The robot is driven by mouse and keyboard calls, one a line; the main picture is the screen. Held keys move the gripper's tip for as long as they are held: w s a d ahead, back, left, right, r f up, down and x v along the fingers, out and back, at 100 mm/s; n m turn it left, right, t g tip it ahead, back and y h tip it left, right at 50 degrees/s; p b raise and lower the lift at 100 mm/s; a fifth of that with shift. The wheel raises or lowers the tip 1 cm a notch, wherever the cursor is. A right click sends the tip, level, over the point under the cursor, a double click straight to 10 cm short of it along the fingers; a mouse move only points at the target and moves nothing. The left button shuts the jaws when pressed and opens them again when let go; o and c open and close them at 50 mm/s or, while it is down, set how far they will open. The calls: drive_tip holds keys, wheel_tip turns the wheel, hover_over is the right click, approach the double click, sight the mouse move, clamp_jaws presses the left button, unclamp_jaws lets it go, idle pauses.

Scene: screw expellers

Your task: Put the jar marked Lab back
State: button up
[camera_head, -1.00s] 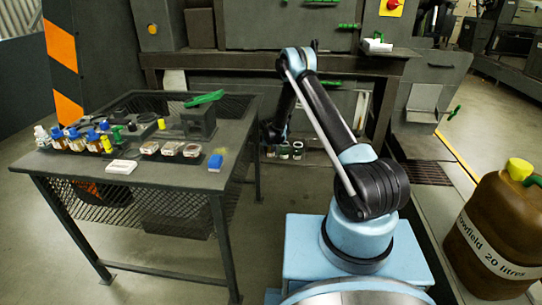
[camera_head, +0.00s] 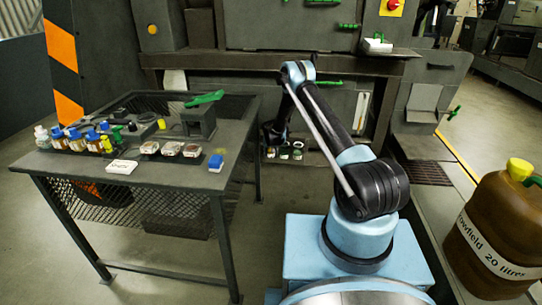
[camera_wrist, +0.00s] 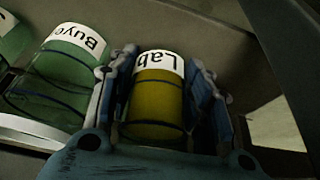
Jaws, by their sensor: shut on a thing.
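The jar marked Lab (camera_wrist: 157,98) has a white label near its top and olive-yellow contents. It stands between the two fingers of my gripper (camera_wrist: 161,92), which are shut on it from both sides. A green jar with a label reading "Buye…" (camera_wrist: 60,80) is just left of it in the wrist view, apart from it. In the head view my gripper (camera_head: 271,133) is low in front of the machine, by a few small jars (camera_head: 284,153). I cannot tell there which jar is Lab.
A grey wall or panel (camera_wrist: 215,45) rises behind the jars, and a pale rail (camera_wrist: 28,132) runs below the green ones. A mesh table (camera_head: 60,165) with bottles and dishes stands left. A brown 20-litre can (camera_head: 495,235) stands right.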

drive_tip(key=shift+f, duration=0.1)
drive_tip(key=o, duration=0.9)
